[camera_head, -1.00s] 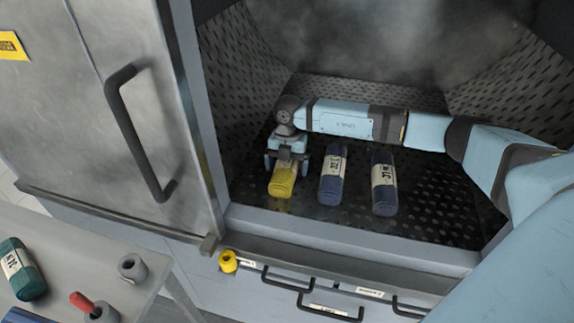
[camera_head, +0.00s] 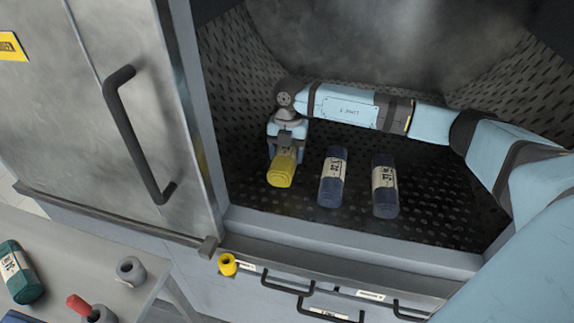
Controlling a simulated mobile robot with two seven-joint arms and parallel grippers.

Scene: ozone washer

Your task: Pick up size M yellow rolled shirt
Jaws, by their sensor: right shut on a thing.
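The yellow rolled shirt (camera_head: 281,172) is at the left inside the washer's perforated chamber. My right gripper (camera_head: 284,150) is above and behind it, shut on its far part. The gripper hides the far end and most of the shirt's label, so its size mark cannot be read. Whether the shirt is lifted clear of the floor is hard to tell. My left gripper is not in view.
Two dark blue rolled shirts (camera_head: 333,178) (camera_head: 384,187) with pale labels lie to the right of the yellow one. The chamber's front sill (camera_head: 340,240) and the metal door (camera_head: 130,120) bound the space. A table (camera_head: 70,245) at lower left holds a green roll (camera_head: 20,272).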

